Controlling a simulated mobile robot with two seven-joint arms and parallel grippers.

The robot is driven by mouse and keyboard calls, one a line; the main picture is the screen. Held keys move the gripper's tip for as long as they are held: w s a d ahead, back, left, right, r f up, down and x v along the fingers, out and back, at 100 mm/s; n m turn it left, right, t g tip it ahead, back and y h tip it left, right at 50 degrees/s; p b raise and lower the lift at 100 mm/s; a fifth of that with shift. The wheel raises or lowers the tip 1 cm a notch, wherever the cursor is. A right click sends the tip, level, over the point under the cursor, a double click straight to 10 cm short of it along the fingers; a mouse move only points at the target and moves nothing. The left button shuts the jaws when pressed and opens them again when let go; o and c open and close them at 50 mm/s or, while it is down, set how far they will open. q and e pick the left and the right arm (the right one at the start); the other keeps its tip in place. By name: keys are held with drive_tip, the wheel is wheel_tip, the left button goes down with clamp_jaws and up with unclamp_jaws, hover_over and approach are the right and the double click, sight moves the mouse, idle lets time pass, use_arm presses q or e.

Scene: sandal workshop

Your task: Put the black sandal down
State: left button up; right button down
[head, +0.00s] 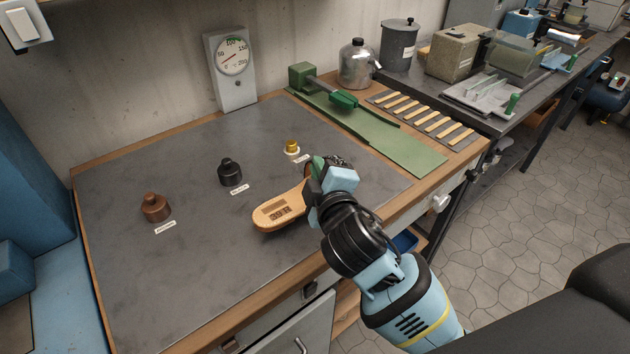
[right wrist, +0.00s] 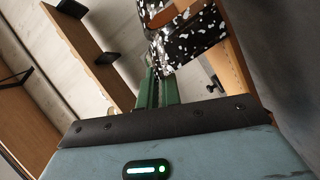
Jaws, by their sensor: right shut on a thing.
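The sandal (head: 278,214) shows a tan sole with dark markings in the head view, its rounded end pointing left toward the grey mat. In the right wrist view its strap (right wrist: 190,42) is black with white speckles, beside a tan-brown part. My right gripper (head: 316,178) is shut on the sandal at its right end, near the mat's right side. The jaws hide that end in the head view. I cannot tell whether the sandal touches the mat. My left gripper is not in view.
On the grey mat (head: 130,265) stand a brown pot (head: 155,208), a black pot (head: 230,172) and a small yellow-topped pot (head: 292,148), each by a label. A dial gauge (head: 232,75) stands behind. A green tool (head: 330,92) lies at back right. The front left mat is clear.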

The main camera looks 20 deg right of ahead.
drive_tip(key=shift+w+a, duration=0.2)
drive_tip(key=shift+w, duration=0.05)
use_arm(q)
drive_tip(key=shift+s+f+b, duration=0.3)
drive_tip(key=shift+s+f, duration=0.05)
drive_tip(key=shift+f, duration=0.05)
use_arm(e)
drive_tip(key=shift+f, duration=1.7)
drive_tip(key=shift+a, duration=0.1)
drive_tip(key=shift+f, duration=0.2)
drive_tip(key=c, duration=1.6)
unclamp_jaws()
drive_tip(key=shift+r, duration=0.15)
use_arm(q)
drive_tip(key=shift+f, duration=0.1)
use_arm(e)
drive_tip(key=s, duration=0.4)
drive_tip(key=s+r, duration=0.1)
drive_tip(key=s, duration=0.6)
drive_tip(key=shift+s+a+r, duration=0.25)
drive_tip(key=shift+s+a, duration=0.15)
